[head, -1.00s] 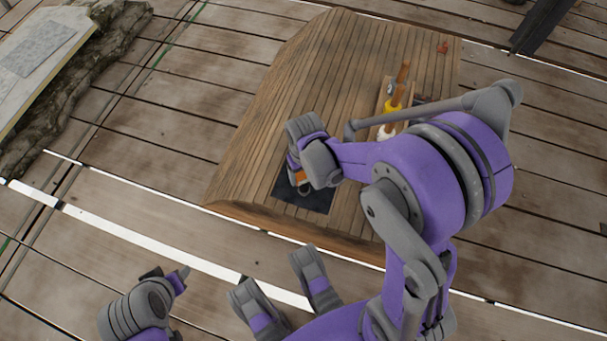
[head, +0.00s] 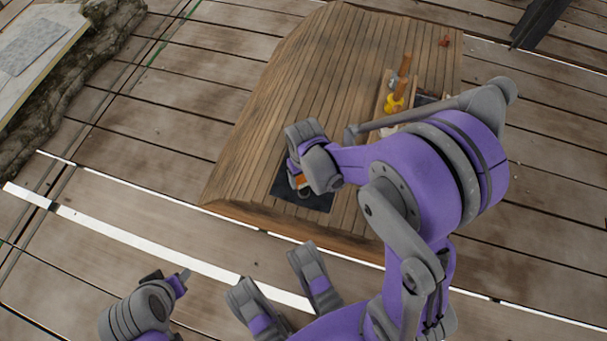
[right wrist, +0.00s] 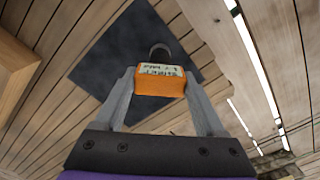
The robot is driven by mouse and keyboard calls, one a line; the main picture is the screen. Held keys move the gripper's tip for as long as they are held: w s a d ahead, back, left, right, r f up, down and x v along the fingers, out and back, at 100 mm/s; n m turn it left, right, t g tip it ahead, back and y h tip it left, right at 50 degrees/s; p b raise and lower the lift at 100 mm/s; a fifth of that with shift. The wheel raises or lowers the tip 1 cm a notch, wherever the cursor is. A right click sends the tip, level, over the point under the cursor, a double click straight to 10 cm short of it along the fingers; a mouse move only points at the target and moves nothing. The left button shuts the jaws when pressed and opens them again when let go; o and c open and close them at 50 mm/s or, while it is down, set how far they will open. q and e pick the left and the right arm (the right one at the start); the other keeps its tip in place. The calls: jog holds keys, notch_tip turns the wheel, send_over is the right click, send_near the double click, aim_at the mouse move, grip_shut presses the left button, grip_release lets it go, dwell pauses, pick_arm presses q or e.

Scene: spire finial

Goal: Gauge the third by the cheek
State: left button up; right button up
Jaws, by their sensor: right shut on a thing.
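My right gripper (head: 302,182) is shut on an orange block (right wrist: 160,81), with a finger on each side of it. The block has a pale label with dark lettering, too small to read surely, and a grey rounded part at its far end. The block is over a dark square mat (head: 318,200), which the right wrist view also shows behind it (right wrist: 120,50). I cannot tell whether the block touches the mat. My left arm is at the lower left, with a grey tip (head: 184,275); its jaw opening is not clear.
The mat lies near the front of a plank-topped wooden platform (head: 320,70). Farther right stand a brown wooden post (head: 404,65) and a yellow piece (head: 394,103), partly behind my right arm. A small red thing (head: 445,41) lies at the back. The platform's left side is clear.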

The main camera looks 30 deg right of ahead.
jog(key=shift+f, duration=0.2)
jog(key=o, duration=1.5)
notch_tip(320, 180, up, 11)
jog(key=p, duration=0.4)
